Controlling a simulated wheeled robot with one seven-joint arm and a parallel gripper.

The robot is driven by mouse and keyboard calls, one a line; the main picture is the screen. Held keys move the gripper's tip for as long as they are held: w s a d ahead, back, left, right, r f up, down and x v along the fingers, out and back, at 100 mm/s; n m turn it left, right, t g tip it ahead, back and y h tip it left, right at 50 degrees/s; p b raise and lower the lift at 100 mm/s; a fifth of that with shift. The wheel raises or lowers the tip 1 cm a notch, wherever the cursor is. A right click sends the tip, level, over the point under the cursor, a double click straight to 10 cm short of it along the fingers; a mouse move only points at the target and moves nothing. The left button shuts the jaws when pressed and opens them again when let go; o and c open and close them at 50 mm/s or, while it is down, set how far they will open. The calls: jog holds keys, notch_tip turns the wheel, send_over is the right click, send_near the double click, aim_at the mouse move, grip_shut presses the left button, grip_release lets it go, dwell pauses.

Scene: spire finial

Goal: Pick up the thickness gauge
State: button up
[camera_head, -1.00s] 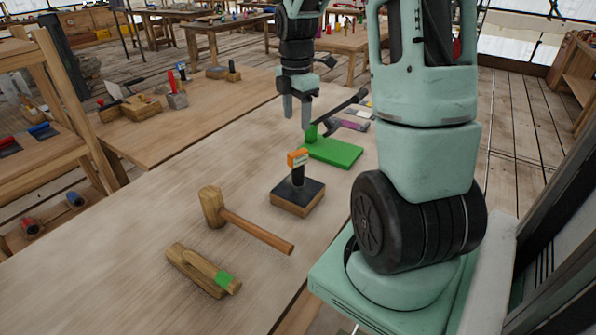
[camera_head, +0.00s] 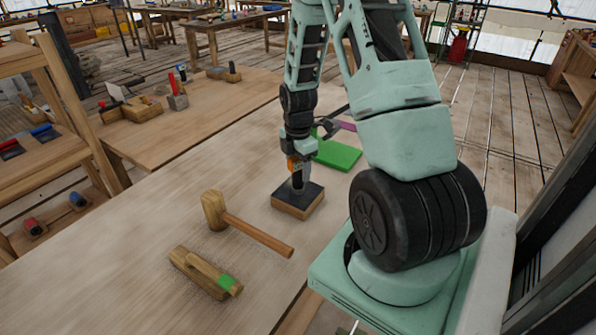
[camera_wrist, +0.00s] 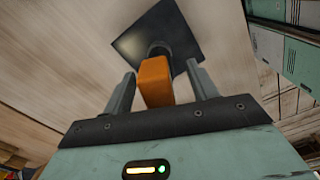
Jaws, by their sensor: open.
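An orange-topped piece with a dark stem, which looks like the thickness gauge (camera_wrist: 155,82), stands upright on a square block with a dark top (camera_head: 287,201). The block lies on the wooden table. My gripper (camera_head: 298,186) points down over the block, largely covering the piece in the head view. In the wrist view, the open fingers (camera_wrist: 160,72) are on both sides of the orange top, with a gap visible on each side. The dark block top (camera_wrist: 178,22) lies beyond the fingertips. The stem is mostly hidden behind the orange top.
A wooden mallet (camera_head: 245,228) and a wooden tool with a green patch (camera_head: 205,272) lie on the table at the front left. A green plate (camera_head: 337,154) lies close behind the block.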

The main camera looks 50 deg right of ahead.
jog(key=shift+f, duration=1)
jog(key=c, duration=1.3)
grip_shut()
jog(key=shift+r, duration=0.1)
